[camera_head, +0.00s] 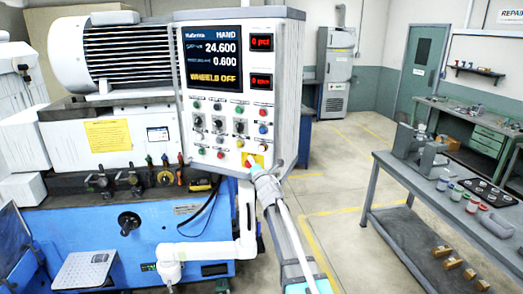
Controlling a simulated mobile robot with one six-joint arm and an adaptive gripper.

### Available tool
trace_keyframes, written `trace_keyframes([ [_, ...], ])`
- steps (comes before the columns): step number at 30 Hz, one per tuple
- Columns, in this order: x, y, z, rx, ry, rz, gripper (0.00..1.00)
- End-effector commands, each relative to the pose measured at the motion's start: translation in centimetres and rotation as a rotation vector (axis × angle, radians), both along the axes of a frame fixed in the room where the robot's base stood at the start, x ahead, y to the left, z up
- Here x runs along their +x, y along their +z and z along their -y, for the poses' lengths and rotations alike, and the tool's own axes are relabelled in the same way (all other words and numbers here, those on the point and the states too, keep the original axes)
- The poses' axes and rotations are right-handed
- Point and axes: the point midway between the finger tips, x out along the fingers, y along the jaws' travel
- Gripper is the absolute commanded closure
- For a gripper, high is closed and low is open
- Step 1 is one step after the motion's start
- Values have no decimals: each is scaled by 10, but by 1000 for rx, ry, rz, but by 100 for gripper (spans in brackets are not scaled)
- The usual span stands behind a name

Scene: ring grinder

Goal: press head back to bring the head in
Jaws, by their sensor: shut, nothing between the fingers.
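The control panel (229,160) of the grinder stands upright in the middle of the view, facing me. It carries rows of small coloured buttons and knobs, with labels too small to read, so I cannot tell which button is head back. A red stop button on a yellow patch (252,161) sits at its lower right. The screen (213,58) reads 24.600, 0.600 and WHEELS OFF. My arm rises from the bottom, bends just below the panel's lower right corner, and its white wrist comes down at lower left of the panel. My gripper itself does not show.
The blue grinder body (75,225) with a large ribbed motor (110,50) stands at left. A grey bench (390,170) with parts stands at right. The floor (335,170) between is clear.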

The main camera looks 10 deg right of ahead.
Motion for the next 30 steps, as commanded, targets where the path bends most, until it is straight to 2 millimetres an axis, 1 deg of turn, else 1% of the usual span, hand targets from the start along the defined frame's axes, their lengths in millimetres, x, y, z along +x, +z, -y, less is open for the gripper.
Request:
trace_keyframes([
  [8,17,0,10,0,-1,0,100],
  [21,55,0,35,0,-1,0,100],
  [30,70,0,45,0,0,0,100],
])
